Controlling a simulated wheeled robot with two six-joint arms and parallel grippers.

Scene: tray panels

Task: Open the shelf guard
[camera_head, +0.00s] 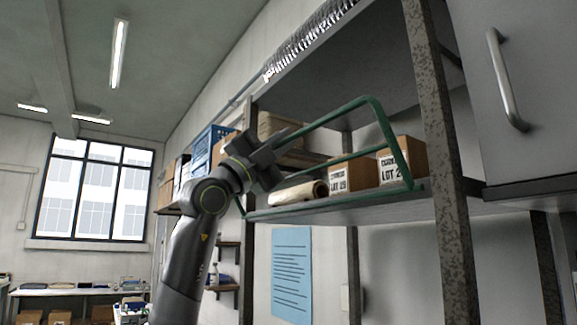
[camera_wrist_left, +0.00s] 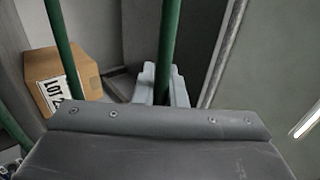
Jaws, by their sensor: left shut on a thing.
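The shelf guard (camera_head: 392,140) is a green tubular frame along the front of a metal shelf, with a top bar, a middle bar and a bent right end. Its lower edge runs by the shelf board; I cannot tell its exact tilt. My left gripper (camera_head: 280,147) is at the left part of the guard and covers that end. In the left wrist view the pale fingers (camera_wrist_left: 162,84) are shut around a green bar (camera_wrist_left: 168,45) of the guard. My right gripper is in neither view.
On the shelf behind the guard are two cartons (camera_head: 351,176) (camera_head: 403,160) and a beige roll (camera_head: 298,193). A speckled upright post (camera_head: 440,150) stands at the right, beside a grey cabinet with a handle (camera_head: 507,80). A blue sheet (camera_head: 291,272) hangs below the shelf.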

